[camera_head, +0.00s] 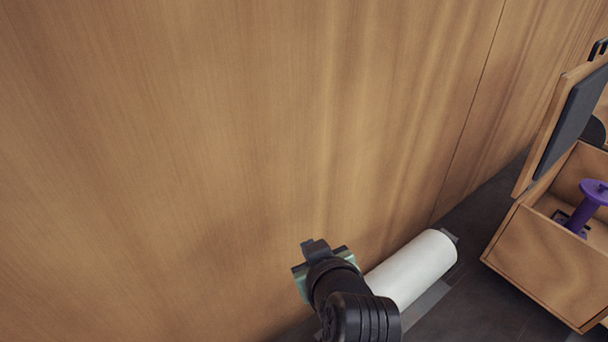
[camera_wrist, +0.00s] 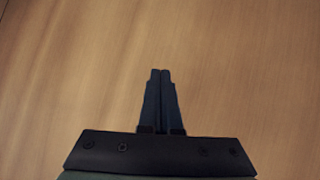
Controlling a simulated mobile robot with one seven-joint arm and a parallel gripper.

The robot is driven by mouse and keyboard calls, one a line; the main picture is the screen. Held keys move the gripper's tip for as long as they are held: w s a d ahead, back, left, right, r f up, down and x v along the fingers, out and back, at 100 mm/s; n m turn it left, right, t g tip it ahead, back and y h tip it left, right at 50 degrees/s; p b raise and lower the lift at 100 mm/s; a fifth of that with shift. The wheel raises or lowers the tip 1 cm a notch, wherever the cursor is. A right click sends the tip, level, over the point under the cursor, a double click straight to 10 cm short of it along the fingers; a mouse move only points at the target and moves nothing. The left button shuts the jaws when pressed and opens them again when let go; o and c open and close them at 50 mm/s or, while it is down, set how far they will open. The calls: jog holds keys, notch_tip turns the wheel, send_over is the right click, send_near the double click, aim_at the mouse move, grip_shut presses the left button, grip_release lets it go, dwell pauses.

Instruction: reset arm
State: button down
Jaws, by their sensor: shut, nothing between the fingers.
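My gripper (camera_wrist: 160,75) shows in the wrist view with its two dark fingers together and nothing between them. Only the wooden panel is behind the fingers in that view. In the head view my gripper end (camera_head: 318,246) is at the lower middle, in front of the wooden panel, and its fingertips are hard to make out there. A purple flanged pipe (camera_head: 584,208) stands tilted inside an open wooden box (camera_head: 545,262) at the right, well apart from my gripper. The pipe's lower end is partly hidden by the box.
A tall wooden panel (camera_head: 220,120) fills most of the head view. A white cylinder (camera_head: 415,268) lies on the dark floor (camera_head: 480,300) just right of my arm. A raised lid with a dark pad (camera_head: 572,120) stands at the box's left. Some dark floor is clear before the box.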

notch_tip(320, 180, up, 14)
jog(key=w+m+t+h+b, duration=0.1)
jog(key=w+m+t+b, duration=0.15)
jog(key=t, duration=0.25)
jog(key=s+r+m+t, duration=0.1)
jog(key=s+r+t, duration=0.2)
jog(key=r, duration=0.6)
jog(key=s+r+t+h+b, duration=0.1)
jog(key=s+r+t, duration=0.3)
jog(key=s+r, duration=0.2)
jog(key=s+a+r+m+t+b, duration=0.1)
jog(key=s+r+t, duration=0.3)
jog(key=r, duration=0.7)
jog(key=shift+s+r+m+h, duration=0.3)
jog(key=shift+s+r+m, duration=0.05)
jog(key=shift+s, duration=0.3)
